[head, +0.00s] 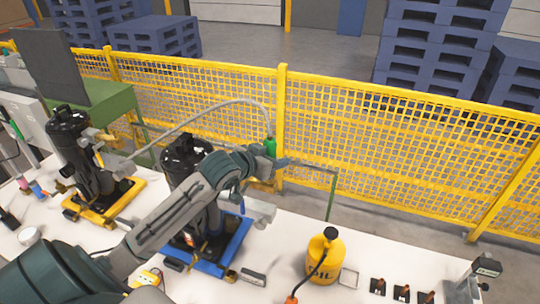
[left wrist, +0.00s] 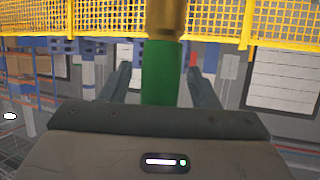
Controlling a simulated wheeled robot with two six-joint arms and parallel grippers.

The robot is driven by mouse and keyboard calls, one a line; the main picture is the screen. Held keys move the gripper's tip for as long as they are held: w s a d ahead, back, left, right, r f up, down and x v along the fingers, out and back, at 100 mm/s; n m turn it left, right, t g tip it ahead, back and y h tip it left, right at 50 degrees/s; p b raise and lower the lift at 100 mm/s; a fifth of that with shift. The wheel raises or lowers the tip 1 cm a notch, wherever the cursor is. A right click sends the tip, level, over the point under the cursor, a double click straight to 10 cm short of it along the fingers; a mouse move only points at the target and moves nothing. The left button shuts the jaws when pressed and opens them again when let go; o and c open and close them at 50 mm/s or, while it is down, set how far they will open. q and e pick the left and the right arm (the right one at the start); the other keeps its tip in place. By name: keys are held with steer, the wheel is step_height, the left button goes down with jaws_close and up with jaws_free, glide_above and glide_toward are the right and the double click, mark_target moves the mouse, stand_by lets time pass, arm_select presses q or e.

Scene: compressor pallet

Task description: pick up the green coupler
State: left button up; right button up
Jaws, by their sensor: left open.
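The green coupler (head: 270,147) is at the end of a grey hose (head: 215,108) that arcs in from the left, in front of the yellow fence. In the left wrist view the coupler (left wrist: 160,75) stands upright as a green cylinder below a brass-coloured part (left wrist: 164,18). My left gripper (head: 284,161) is open beside the coupler in the head view. In the left wrist view its two fingers (left wrist: 160,88) show on either side of the coupler, with gaps on both sides. The coupler's lower end is hidden behind my gripper body there. My right gripper is not in view.
Black compressors stand on a yellow base (head: 102,207) and a blue base (head: 236,250) on the white table. A yellow oil can (head: 324,250) and small black parts (head: 402,293) are at the right. The yellow mesh fence (head: 400,140) runs close behind the table.

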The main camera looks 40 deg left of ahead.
arm_select(q)
steer(key=shift+w+f, duration=0.15)
steer(key=shift+w, duration=0.15)
steer(key=c, duration=1.2)
